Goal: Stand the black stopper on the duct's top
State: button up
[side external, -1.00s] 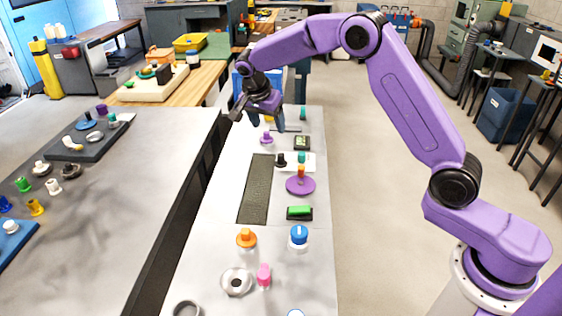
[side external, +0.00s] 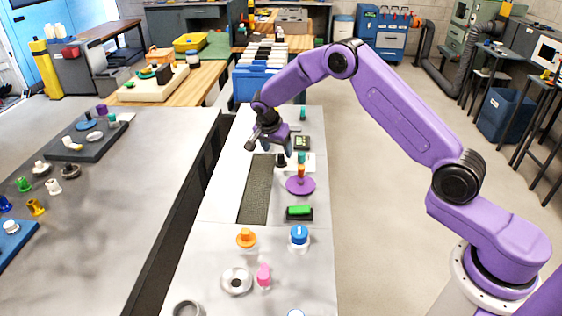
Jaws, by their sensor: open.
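The black stopper (side external: 281,160) is a small dark piece standing near a white plate (side external: 308,165) on the narrow light bench; I cannot tell whether it rests on the plate. My gripper (side external: 269,146) is open and empty, with its fingers spread, just above and slightly left of the stopper in the picture. They look apart, though the height between them is hard to judge. I cannot clearly single out the duct; a long dark textured strip (side external: 257,190) runs along the bench just in front of the stopper.
Close by are a purple disc (side external: 300,186) with an orange peg, a green-topped block (side external: 299,212) and a dark box with a display (side external: 302,143). Orange (side external: 246,238), blue (side external: 299,236) and pink (side external: 264,276) pieces stand nearer. Bare bench lies left of the strip.

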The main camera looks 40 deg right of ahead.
aim_at(281, 154)
jog(key=x, duration=0.5)
jog(key=shift+s+d, duration=0.1)
jog(key=shift+d, duration=0.1)
jog(key=shift+r, duration=0.1)
jog(key=c, duration=1.2)
jog(key=shift+c, duration=0.2)
